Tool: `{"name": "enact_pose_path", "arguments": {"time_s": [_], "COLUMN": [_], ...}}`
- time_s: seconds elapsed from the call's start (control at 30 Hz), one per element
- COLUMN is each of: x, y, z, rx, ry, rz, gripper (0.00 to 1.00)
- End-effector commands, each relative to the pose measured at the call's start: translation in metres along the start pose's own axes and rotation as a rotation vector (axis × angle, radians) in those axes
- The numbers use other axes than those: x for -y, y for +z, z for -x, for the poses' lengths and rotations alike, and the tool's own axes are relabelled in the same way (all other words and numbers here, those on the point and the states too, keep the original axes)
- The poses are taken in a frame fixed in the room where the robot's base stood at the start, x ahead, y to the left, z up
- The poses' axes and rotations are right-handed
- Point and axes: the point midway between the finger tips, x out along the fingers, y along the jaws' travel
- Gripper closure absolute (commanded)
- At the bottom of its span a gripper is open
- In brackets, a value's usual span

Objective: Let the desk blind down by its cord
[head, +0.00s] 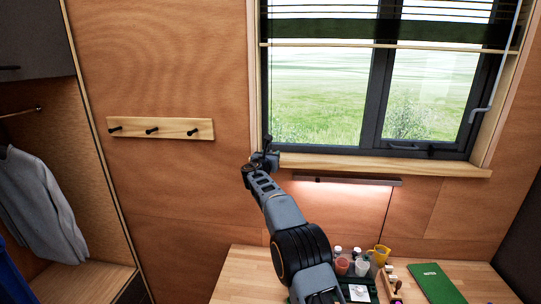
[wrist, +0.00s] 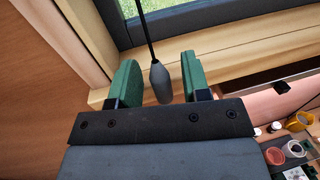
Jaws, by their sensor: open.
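The desk blind (head: 400,32) hangs across the upper part of the window in the head view, with its pale bottom rail (head: 390,46) level. Its dark cord (wrist: 146,30) comes down from the top in the wrist view and ends in a grey tassel (wrist: 160,82). My gripper (head: 263,158) is at the window's lower left corner, near the left end of the sill. It is open, and its green-padded fingers stand on either side of the tassel, with gaps showing on both sides. In the head view the tassel is too small to make out beside my gripper.
The wooden sill (head: 390,163) and a lamp bar (head: 345,182) are right of my gripper. Below, the desk (head: 240,270) holds cups, a yellow mug (head: 379,255) and a green book (head: 437,284). A peg rail (head: 185,128) is on the wall at left.

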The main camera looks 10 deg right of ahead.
Motion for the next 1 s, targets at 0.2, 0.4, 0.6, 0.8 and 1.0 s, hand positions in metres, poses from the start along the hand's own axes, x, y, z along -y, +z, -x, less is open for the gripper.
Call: {"name": "enact_pose_path", "arguments": {"time_s": [0.2,0.4,0.6,0.8,1.0], "x": [0.0002,0.0002,0.0001,0.0000,0.0005], "y": [-0.0002,-0.0002,-0.0001,0.0000,0.0013], "z": [-0.0001,0.0000,0.0001,0.0002,0.0014], "rx": [0.000,0.000,0.000,0.000,0.000], "ry": [0.000,0.000,0.000,0.000,0.000], "rz": [0.000,0.000,-0.001,-0.001,-0.001], "gripper": [0.59,0.78,0.97,1.00,1.00]}}
